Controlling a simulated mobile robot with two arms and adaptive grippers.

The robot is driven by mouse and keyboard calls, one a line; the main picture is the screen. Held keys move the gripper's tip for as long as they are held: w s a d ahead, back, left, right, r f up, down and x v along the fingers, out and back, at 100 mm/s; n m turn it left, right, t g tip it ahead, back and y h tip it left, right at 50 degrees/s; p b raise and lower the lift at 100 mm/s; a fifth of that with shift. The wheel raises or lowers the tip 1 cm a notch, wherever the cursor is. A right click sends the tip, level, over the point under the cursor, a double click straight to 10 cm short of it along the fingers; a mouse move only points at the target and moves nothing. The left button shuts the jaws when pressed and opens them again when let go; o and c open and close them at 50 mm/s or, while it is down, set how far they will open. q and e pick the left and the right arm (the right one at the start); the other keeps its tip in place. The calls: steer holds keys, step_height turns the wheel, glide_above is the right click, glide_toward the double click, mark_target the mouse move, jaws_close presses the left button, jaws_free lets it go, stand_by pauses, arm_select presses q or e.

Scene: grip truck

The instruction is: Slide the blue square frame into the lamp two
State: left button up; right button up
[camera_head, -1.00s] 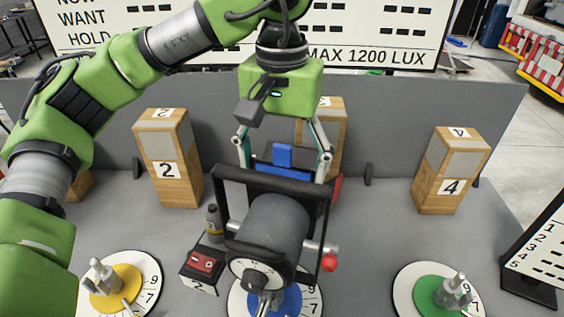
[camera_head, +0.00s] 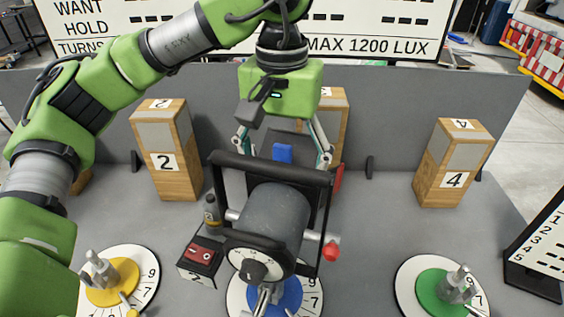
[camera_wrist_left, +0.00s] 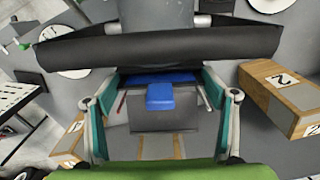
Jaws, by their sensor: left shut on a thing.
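My left gripper (camera_head: 282,160) hangs over the middle lamp and is shut on the blue square frame. The frame's blue tab (camera_head: 283,153) shows between the fingers, just behind the lamp's black yoke bar. In the left wrist view the blue tab (camera_wrist_left: 160,96) and a blue strip are between the fingertips (camera_wrist_left: 160,115), close to the black bar. The rest of the frame is hidden, so I cannot tell how deep it sits in the lamp. Lamp two (camera_head: 272,222) is a grey cylinder with a black yoke, beside a box marked 2. My right gripper is out of view.
Wooden blocks marked 2 (camera_head: 165,150) and 4 (camera_head: 453,165) stand at the back left and right. The red-topped box (camera_head: 200,252) and a dark bottle (camera_head: 211,215) stand left of the lamp. Yellow (camera_head: 112,285) and green (camera_head: 445,293) dials flank it. A grey panel runs behind.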

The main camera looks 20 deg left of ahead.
mark_target(282, 147)
arm_select(q)
steer(key=shift+f, duration=0.15)
steer(key=shift+f+b, duration=0.15)
steer(key=shift+b, duration=0.15)
steer(key=o, duration=1.2)
steer(key=shift+o, duration=0.5)
steer(key=shift+r+p, duration=1.5)
steer(key=shift+r, duration=0.6)
steer(key=shift+r+p, duration=0.85)
steer(key=shift+r, duration=0.1)
